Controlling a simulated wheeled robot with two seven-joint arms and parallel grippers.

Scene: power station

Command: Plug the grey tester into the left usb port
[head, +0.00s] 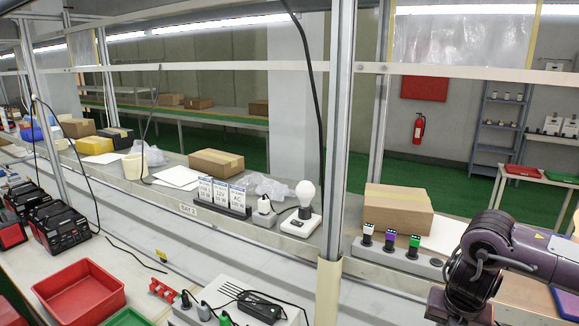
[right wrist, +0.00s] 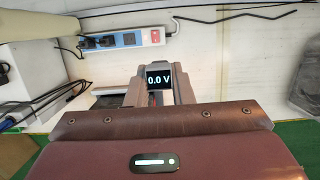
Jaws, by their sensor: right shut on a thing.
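My right gripper (right wrist: 157,90) is shut on the grey tester (right wrist: 158,78) in the right wrist view. The tester's dark screen reads "0.0 V". A white and blue power strip (right wrist: 128,40) lies ahead and to the left of it, with black sockets or plugs at its left and a red switch at its right end. The tester is apart from the strip. I cannot make out the left USB port. In the head view my right arm comes in at the lower right, with its gripper out of frame. My left gripper is not in view.
The head view shows a rack (head: 378,249) holding white, purple and green-topped items before a cardboard box (head: 398,211). A lamp (head: 305,195), label signs (head: 220,195), an upright post (head: 340,130) and a red tray (head: 80,292) stand along the bench. Loose cables lie around the strip.

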